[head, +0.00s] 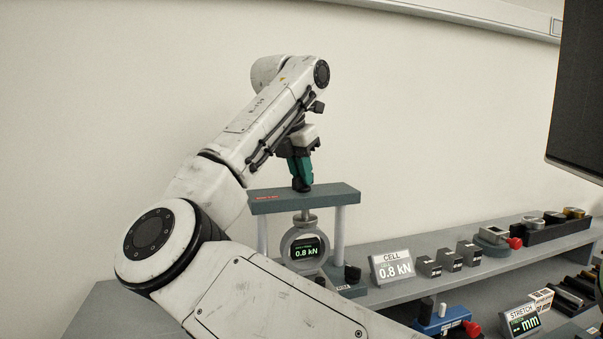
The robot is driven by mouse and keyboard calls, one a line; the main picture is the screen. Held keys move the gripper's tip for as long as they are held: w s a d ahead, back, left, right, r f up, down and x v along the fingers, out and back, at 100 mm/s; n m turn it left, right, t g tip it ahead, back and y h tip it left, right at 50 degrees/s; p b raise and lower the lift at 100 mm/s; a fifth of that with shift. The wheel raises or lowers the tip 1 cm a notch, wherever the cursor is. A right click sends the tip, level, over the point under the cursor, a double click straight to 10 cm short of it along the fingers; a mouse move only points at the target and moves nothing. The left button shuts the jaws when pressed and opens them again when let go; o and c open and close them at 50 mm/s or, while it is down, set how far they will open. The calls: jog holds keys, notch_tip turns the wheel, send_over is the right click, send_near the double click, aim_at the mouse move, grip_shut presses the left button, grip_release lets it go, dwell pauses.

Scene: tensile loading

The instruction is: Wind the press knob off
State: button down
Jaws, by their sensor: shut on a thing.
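The press (340,193) stands on the bench, with a dark grey crossbeam on two light posts. A round load cell with a screen (307,250) reading 0.8 kN sits under the beam, below a metal screw. The black press knob (301,187) is on top of the beam. My gripper (301,172), with green fingers, points down at it from above and is shut on the knob. The fingers hide most of the knob's upper part.
A sign (391,268) reading CELL 0.8 kN stands right of the press. Several small grey blocks (450,260) sit beyond it. A STRETCH sign (522,319) and a blue fixture (440,322) are lower right. A dark monitor (580,90) hangs at upper right.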

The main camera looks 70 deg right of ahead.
jog(key=shift+f+n, duration=0.2)
jog(key=shift+n, duration=0.1)
jog(key=n+t+b, duration=0.1)
jog(key=n, duration=0.1)
jog(key=n+t+b, duration=0.1)
jog(key=n+b, duration=0.1)
jog(key=shift+s+f+n, duration=0.15)
jog(key=shift+n, duration=0.25)
jog(key=shift+s+n+t+y+b, duration=0.1)
jog(key=shift+n+t+y+b, duration=0.25)
jog(key=shift+n+b, duration=0.7)
jog(key=shift+n+t+y+b, duration=0.15)
jog(key=shift+n+t+b, duration=0.45)
jog(key=shift+n, duration=0.85)
jog(key=c, duration=1.2)
grip_release()
jog(key=shift+o, duration=0.2)
jog(key=shift+r, duration=0.25)
